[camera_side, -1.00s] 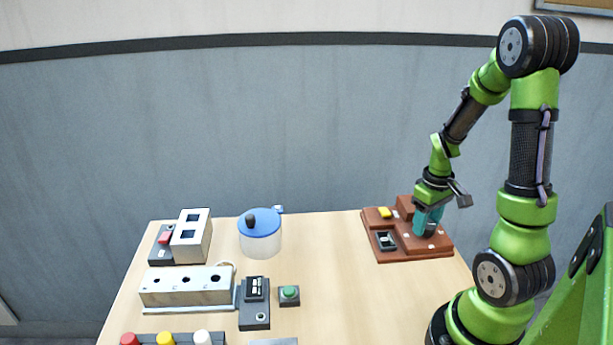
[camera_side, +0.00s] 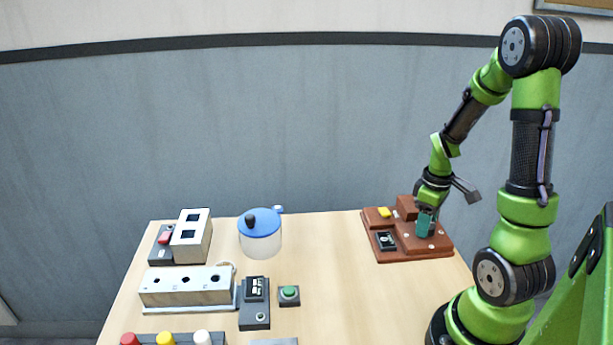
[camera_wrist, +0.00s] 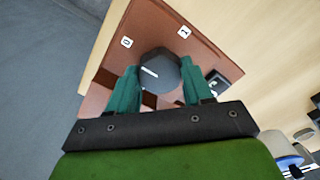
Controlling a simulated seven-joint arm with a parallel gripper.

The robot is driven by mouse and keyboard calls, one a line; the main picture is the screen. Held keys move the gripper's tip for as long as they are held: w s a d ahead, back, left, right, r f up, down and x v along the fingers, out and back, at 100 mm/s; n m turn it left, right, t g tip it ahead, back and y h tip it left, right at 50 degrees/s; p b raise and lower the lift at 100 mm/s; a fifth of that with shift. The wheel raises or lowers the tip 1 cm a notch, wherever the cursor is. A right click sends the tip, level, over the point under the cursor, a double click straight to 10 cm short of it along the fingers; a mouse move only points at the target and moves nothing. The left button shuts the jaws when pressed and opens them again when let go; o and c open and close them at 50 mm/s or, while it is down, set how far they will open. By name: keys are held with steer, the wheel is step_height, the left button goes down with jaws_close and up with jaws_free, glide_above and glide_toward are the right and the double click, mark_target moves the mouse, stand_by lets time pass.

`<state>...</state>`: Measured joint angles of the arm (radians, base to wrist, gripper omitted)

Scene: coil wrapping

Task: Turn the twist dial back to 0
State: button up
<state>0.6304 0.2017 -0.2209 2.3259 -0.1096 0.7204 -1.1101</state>
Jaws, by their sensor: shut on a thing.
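The twist dial (camera_wrist: 165,74) is a dark grey round knob on a brown stepped board (camera_side: 393,252). In the wrist view my gripper (camera_wrist: 160,68) has its teal fingers on either side of the dial, shut on it. A short white mark (camera_wrist: 150,72) on the dial slants toward its left side, roughly toward the 0 label (camera_wrist: 127,42); I cannot tell exact alignment. The 1 label (camera_wrist: 184,32) is at the dial's upper right. In the side view my gripper (camera_side: 425,224) points down onto the board and its fingers hide the dial.
The board also has a yellow block (camera_side: 384,212) and a black switch box (camera_side: 386,240). A blue-lidded jar (camera_side: 260,238), a green button (camera_side: 289,293) and a grey box with holes (camera_side: 188,287) stand farther left. The table between jar and board is clear.

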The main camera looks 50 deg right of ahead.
steer(key=o, duration=1)
steer(key=shift+o, duration=0.2)
step_height(320, 180, up, 17)
steer(key=w+a+r+m+t+y, duration=0.1)
steer(key=w+a+m+t, duration=0.1)
steer(key=a, duration=1)
steer(key=w+a+r+m+t+y, duration=0.1)
steer(key=a+t, duration=0.4)
steer(key=a, duration=0.8)
steer(key=shift+w+r+m, duration=0.35)
steer(key=shift+w+m, duration=0.25)
